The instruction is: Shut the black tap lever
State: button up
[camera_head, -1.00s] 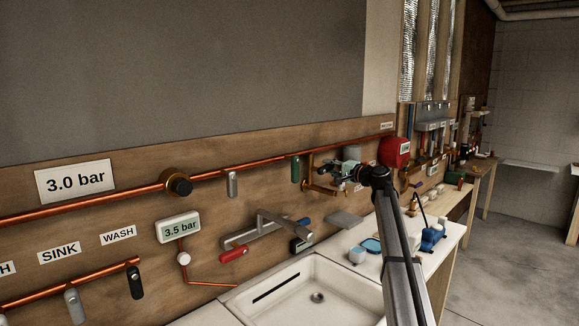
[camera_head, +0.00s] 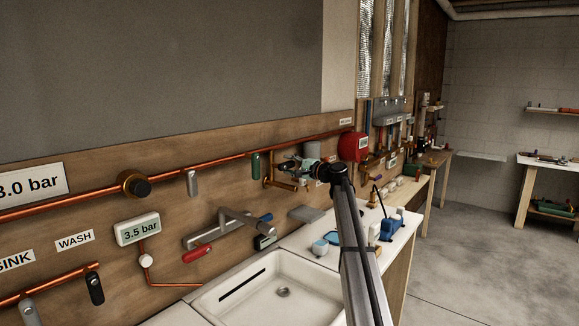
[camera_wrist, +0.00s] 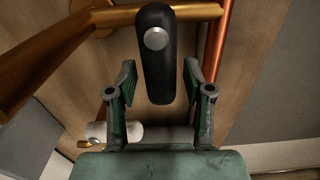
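The black tap lever (camera_wrist: 158,78), with a round silver screw head, fills the upper middle of the wrist view. Its upper end overlaps a brass pipe (camera_wrist: 198,12), and the lever lies crosswise to that pipe. My gripper (camera_wrist: 158,95) is open. Its two green-grey fingers are on either side of the lever's lower end, with gaps visible on both sides. In the head view my gripper (camera_head: 289,166) is small at the brass fittings (camera_head: 285,185) on the wooden wall. I cannot make out this lever there.
A copper pipe (camera_wrist: 215,42) runs beside the lever, with a white cylindrical part (camera_wrist: 125,131) at lower left. Open floor (camera_head: 460,270) lies right.

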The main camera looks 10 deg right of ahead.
jog(key=v, duration=1.2)
jog(key=shift+d, duration=0.1)
dwell(0.4)
